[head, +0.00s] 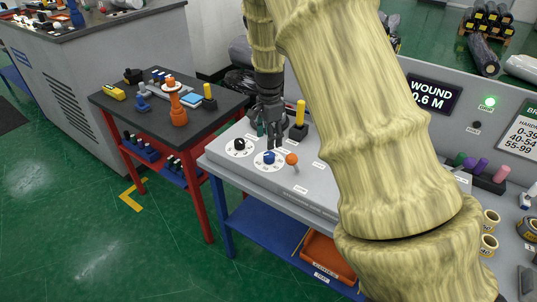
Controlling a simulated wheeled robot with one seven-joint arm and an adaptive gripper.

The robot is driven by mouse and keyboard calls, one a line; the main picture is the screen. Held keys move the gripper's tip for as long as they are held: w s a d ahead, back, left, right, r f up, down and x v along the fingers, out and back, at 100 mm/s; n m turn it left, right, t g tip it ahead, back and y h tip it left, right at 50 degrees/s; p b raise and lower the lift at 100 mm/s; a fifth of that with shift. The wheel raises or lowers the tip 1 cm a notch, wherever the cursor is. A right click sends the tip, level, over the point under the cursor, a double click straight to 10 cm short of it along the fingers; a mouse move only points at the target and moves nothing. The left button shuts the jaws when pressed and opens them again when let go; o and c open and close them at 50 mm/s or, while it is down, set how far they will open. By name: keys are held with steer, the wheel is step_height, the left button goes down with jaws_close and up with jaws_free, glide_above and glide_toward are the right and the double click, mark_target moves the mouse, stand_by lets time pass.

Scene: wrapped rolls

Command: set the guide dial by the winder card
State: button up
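Two round white dials sit at the left end of the sloping grey panel. One has a black knob (239,144), the other a blue knob (269,157). Their labels are too small to read, so I cannot tell which is the guide dial. My gripper (270,138) points down just above and behind the blue knob, seemingly apart from it; its finger opening is unclear. A white card (522,137), cut off at the right edge, shows number ranges 0-39, 40-54 and 55-99. A display (434,94) reads "WOUND 0.6 M".
An orange ball-topped lever (292,159) stands right of the blue knob, and a yellow-handled lever (300,115) behind it. A green lamp (487,101) is lit. A red-legged side table (190,125) holds tools at left. My arm hides the panel's middle.

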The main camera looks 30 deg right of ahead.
mark_target(269, 154)
steer(key=shift+f+p, duration=1.05)
steer(key=shift+f, duration=3.2)
steer(key=c, duration=1)
